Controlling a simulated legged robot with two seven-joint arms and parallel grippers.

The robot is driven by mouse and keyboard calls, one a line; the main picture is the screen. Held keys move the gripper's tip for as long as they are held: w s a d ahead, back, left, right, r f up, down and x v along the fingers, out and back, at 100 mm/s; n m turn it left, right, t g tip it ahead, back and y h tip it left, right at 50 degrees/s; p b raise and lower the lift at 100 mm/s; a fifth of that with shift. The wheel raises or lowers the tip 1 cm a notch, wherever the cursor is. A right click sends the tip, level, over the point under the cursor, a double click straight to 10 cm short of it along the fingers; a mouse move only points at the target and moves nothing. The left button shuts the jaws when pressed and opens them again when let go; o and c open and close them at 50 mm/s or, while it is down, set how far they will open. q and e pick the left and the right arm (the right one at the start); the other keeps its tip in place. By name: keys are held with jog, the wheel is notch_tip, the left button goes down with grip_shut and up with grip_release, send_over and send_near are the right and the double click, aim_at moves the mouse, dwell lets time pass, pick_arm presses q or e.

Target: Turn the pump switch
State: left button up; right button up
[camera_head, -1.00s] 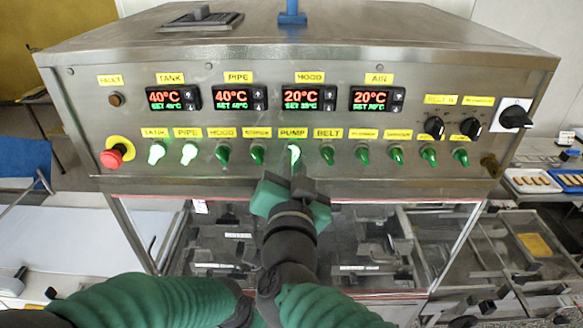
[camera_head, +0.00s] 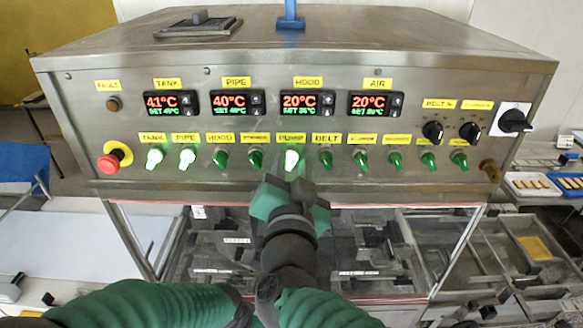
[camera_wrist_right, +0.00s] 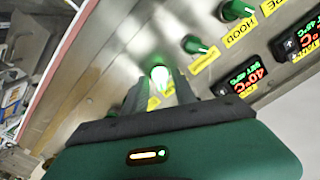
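The pump switch (camera_head: 291,159) is a small toggle under the yellow PUMP label (camera_head: 291,138) on the steel control panel, and it glows bright green. My right gripper (camera_head: 285,187) is just below it in the head view, pointing at the panel. In the right wrist view the glowing pump switch (camera_wrist_right: 160,76) shows between the two spread fingers (camera_wrist_right: 160,92), which look open and empty. A small gap seems to lie between the fingertips and the switch. My left gripper is not in view; only a green arm sleeve shows at the lower left.
The lit tank switch (camera_head: 154,158) and pipe switch (camera_head: 187,158) are to the left. The unlit belt switch (camera_head: 326,159) is close on the right. A red emergency stop (camera_head: 110,162) sits at the panel's left end. Below is the clear-walled conveyor housing (camera_head: 380,235).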

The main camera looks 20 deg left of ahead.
jog(key=p+v, duration=0.2)
jog(key=v, duration=1.4)
jog(key=shift+s, duration=0.3)
